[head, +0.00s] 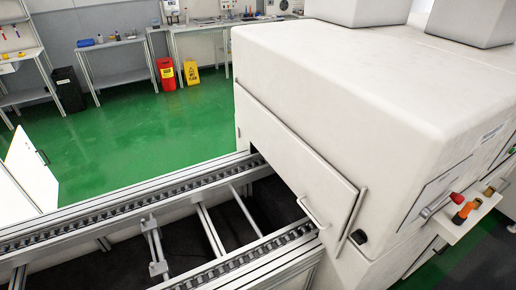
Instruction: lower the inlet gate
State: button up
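The inlet gate (290,165) is a flat white panel on the end face of a large white machine housing (345,80), in the head view right of centre. A slim metal bar handle (311,214) sits near its lower right edge. Below the gate's lower edge there is a dark opening where the conveyor (110,218) runs up to the housing. The gate appears raised above the conveyor rails. My gripper is not in the picture, and nothing is seen touching the gate or its handle.
A rail (350,222) runs beside the gate's right edge. Benches, a red bin (167,74) and a yellow floor sign (191,73) stand at the back. The green floor behind the conveyor is clear.

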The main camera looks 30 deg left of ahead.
aim_at(330, 198)
jog(key=u, duration=1.4)
